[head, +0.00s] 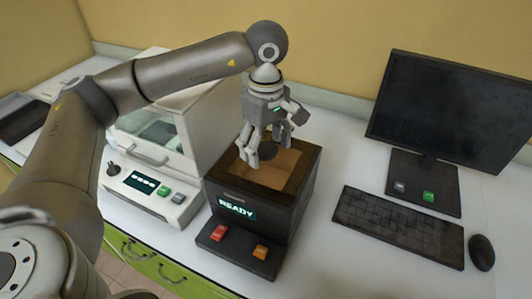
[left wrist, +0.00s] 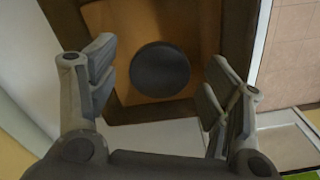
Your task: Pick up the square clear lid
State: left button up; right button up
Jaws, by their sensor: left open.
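The square clear lid (head: 268,178) appears to lie on top of the black device (head: 273,232) with the READY display, with a brownish surface showing through it. Its dark round knob (head: 268,151) stands near the middle. In the left wrist view, the knob (left wrist: 160,70) sits centred between my fingers, against the brown square of the lid (left wrist: 145,22). My left gripper (head: 267,146) is open and points down over the knob, its fingers spread on either side. It looks apart from the knob. My right gripper is not in view.
A white instrument (head: 152,180) with a small display stands close left of the black device. A monitor (head: 445,110), keyboard (head: 400,225) and mouse (head: 481,252) are on the right. The white bench top (head: 320,240) is free between device and keyboard. A yellow wall stands behind.

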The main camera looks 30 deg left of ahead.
pick_arm(q)
jog(key=shift+f, duration=0.65)
jog(key=c, duration=1.4)
jog(key=shift+c, duration=0.3)
jog(key=shift+r, duration=0.1)
